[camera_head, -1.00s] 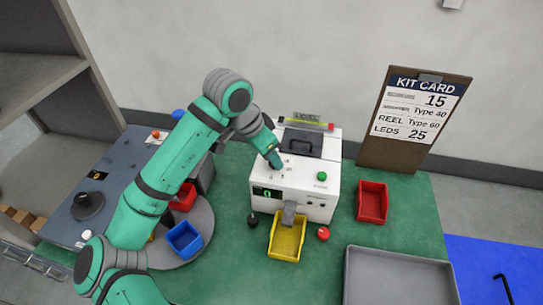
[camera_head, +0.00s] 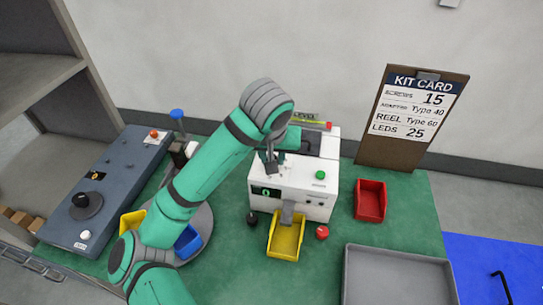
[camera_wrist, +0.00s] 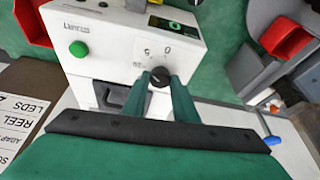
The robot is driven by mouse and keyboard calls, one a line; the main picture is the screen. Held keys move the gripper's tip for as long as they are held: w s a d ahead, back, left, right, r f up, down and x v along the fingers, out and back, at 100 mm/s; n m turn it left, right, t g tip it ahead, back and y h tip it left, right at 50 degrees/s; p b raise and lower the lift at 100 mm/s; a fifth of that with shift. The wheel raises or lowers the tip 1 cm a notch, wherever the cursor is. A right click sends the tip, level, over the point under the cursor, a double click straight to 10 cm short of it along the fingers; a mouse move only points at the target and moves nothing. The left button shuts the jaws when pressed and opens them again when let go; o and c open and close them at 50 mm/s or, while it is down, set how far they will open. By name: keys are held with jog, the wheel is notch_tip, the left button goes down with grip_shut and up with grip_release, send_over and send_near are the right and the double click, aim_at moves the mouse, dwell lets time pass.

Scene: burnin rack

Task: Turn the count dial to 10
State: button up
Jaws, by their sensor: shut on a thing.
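A white counting machine (camera_head: 318,195) stands on the green bench mat. Its small dark display (camera_head: 266,192) shows a green 0; the display is also at the top of the wrist view (camera_wrist: 172,25). The black round count dial (camera_wrist: 159,77) sits on the machine's top panel, with small printed marks beside it that are too small to read surely. My gripper (camera_wrist: 160,84) has its two green fingers closed on either side of the dial. In the head view my gripper (camera_head: 271,165) is over the panel's left part, and I cannot make out the dial there.
A green button (camera_head: 320,174) is on the machine's right. A yellow tray (camera_head: 285,240) sits under its chute, a red bin (camera_head: 370,200) to its right. The kit card (camera_head: 415,105) leans behind. A grey tray (camera_head: 398,252) lies front right.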

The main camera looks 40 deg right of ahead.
jog(key=n, duration=0.2)
jog(key=n+y, duration=0.1)
jog(key=n, duration=0.1)
jog(key=shift+d+r+t+y, duration=0.1)
jog(key=shift+d+t+y, duration=0.1)
jog(key=shift+t+y, duration=0.15)
jog(key=shift+s+d+n+t+y, duration=0.1)
jog(key=shift+n+t+y, duration=0.3)
jog(key=shift+n, duration=1.3)
jog(key=o, duration=1)
jog(key=v, duration=1)
jog(key=shift+d+r, duration=0.15)
jog(key=shift+r, duration=0.2)
jog(key=shift+g, duration=0.25)
